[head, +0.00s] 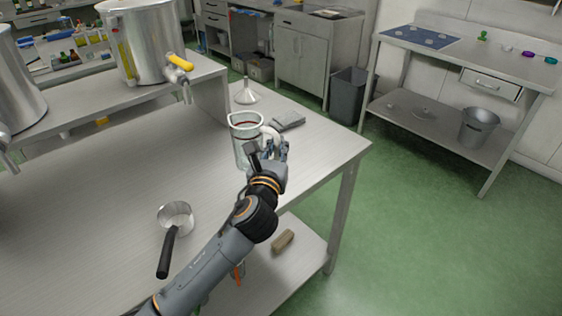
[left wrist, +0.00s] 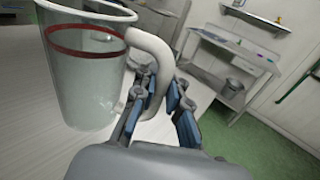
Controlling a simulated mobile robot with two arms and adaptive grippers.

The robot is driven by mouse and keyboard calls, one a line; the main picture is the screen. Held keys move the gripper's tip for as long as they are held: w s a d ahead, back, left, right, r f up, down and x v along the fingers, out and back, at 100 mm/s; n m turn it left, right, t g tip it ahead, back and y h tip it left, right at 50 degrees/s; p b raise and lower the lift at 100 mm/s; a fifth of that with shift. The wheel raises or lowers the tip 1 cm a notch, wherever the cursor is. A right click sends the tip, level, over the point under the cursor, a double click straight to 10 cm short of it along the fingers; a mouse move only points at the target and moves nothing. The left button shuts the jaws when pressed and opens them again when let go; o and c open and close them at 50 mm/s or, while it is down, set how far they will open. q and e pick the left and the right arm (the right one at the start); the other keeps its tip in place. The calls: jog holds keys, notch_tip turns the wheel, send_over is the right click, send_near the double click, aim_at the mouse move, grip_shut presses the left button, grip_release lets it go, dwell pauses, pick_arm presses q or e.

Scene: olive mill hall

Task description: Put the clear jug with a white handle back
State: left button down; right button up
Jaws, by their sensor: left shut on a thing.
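The clear jug (head: 243,150) with a white handle and a red band near its rim is at the right end of the steel table (head: 110,190). It looks upright; I cannot tell whether its base touches the tabletop. My left gripper (head: 274,148) is at the handle side of the jug, shut on the white handle. In the left wrist view the jug (left wrist: 80,80) fills the upper left, and its handle (left wrist: 152,50) runs down between the fingers of my left gripper (left wrist: 158,92). My right gripper is not in view.
A pan with a black handle (head: 175,216) is at the front left. Large steel vats (head: 145,45) stand on a raised shelf. A brush (head: 284,240) lies on the lower shelf.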

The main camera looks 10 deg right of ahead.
pick_arm(q)
jog(key=shift+w+d+f+b, duration=0.2)
jog(key=shift+w+f, duration=0.2)
jog(key=shift+f, duration=0.65)
jog(key=shift+w+d+f+b, duration=0.25)
jog(key=shift+w+f, duration=0.2)
jog(key=shift+f, duration=0.6)
jog(key=shift+w+d+f+b, duration=0.2)
jog(key=shift+w+f, duration=0.2)
jog(key=shift+f, duration=0.65)
jog(key=shift+f, duration=0.15)
jog(key=c, duration=1.4)
grip_release()
jog(key=shift+o, duration=0.2)
jog(key=v, duration=1.2)
jog(key=shift+p, duration=0.3)
